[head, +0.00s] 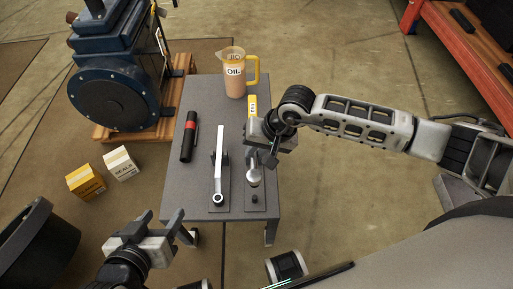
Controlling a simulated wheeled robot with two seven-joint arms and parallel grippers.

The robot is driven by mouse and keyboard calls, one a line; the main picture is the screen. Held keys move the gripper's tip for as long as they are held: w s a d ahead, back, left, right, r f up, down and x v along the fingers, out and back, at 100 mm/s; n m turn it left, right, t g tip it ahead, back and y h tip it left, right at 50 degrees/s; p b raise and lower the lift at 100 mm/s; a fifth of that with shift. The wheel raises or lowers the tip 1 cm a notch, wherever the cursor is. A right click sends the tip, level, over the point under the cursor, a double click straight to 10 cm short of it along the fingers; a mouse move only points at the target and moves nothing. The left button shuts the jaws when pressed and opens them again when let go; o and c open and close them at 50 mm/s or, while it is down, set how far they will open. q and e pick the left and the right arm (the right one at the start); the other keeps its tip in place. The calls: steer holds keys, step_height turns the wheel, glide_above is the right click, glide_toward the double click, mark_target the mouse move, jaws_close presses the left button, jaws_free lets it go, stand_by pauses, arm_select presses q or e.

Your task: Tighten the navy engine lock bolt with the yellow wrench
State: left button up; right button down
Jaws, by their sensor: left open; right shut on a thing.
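The navy engine (115,72) stands on a wooden pallet at the upper left. I cannot make out its lock bolt clearly. The yellow wrench (252,103) is on the right side of the grey table, its yellow handle end showing beyond my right gripper (262,143). That gripper is shut on it and hides its middle. A metal end (253,178) shows below the gripper, over a dark board; I cannot tell whether it touches the board. My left gripper (163,226) is open and empty, off the table's near left corner.
On the grey table (200,110) are a silver wrench (219,160) on its own board, a black and red flashlight (189,137) and an orange oil jug (234,75). Two small boxes (86,182) (121,164) and a black bin (38,245) stand left. A red shelf (455,45) is upper right.

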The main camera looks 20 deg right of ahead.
arm_select(q)
steer(key=shift+w+f, duration=0.1)
steer(key=shift+w, duration=0.05)
arm_select(e)
steer(key=shift+f+b, duration=0.1)
steer(key=shift+b, duration=0.35)
step_height(320, 180, down, 4)
steer(key=b, duration=0.3)
steer(key=shift+b, duration=0.3)
steer(key=shift+f+b, duration=0.9)
steer(key=shift+b, duration=0.05)
steer(key=shift+f, duration=0.15)
steer(key=shift+r, duration=0.25)
arm_select(q)
steer(key=d+f, duration=0.1)
steer(key=w+d+f+h, duration=0.1)
steer(key=shift+w+d+f+m+t, duration=0.1)
steer(key=shift+f+m+t, duration=0.2)
steer(key=shift+f+t, duration=0.1)
steer(key=shift+f+b, duration=0.25)
steer(key=shift+b, duration=0.1)
